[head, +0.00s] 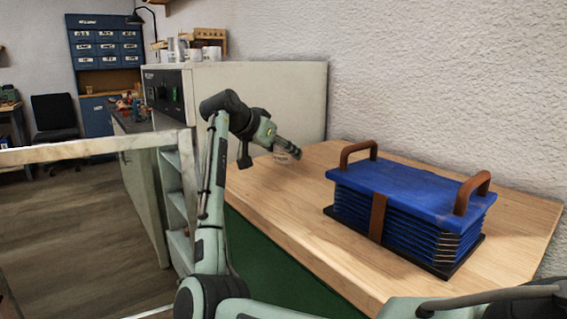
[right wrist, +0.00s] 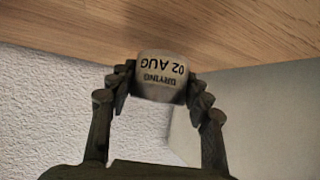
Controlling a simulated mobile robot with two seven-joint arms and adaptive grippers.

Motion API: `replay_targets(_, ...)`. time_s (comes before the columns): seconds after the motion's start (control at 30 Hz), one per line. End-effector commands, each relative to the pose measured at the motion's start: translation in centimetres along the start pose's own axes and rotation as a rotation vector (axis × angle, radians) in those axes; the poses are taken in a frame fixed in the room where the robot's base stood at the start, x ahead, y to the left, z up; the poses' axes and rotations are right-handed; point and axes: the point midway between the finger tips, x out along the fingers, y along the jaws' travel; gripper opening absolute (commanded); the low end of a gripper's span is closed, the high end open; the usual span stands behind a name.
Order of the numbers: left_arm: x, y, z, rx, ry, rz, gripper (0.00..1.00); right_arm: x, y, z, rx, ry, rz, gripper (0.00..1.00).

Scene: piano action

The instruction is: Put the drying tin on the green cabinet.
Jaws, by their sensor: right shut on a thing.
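The drying tin (right wrist: 160,76) is a small pale container with a dark label reading "DRYING 02 AUG". My right gripper (right wrist: 160,90) is shut on it, with a finger on each side. In the head view the tin (head: 284,157) is small and partly hidden by the right gripper (head: 289,150). It is over the far left part of the wooden top of the green cabinet (head: 262,253). Whether the tin touches the top or hangs just above it, I cannot tell. My left gripper is not in view.
A blue bellows-like block (head: 405,190) with brown handles stands on the right of the wooden top. A pale cabinet (head: 290,95) stands behind the gripper, against the textured wall. The wood between the gripper and the blue block is clear.

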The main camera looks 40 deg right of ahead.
Motion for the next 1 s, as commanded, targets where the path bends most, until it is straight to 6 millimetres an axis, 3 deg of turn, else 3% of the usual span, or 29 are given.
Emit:
replay_targets(0.2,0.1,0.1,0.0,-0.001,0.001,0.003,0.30,1.7,0.0,2.5,-0.001,-0.001,0.001,0.18)
replay_targets(0.53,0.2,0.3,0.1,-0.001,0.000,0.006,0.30,1.9,0.0,2.8,0.000,0.000,0.001,0.18)
replay_targets(0.57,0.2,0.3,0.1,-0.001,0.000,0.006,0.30,1.9,0.0,2.9,0.000,-0.001,0.001,0.50)
replay_targets(0.7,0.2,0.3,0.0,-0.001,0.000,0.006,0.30,1.9,0.0,2.8,0.000,-0.001,0.001,0.68)
replay_targets(1.0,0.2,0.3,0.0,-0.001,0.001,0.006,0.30,1.9,0.0,2.8,0.000,-0.001,0.000,0.70)
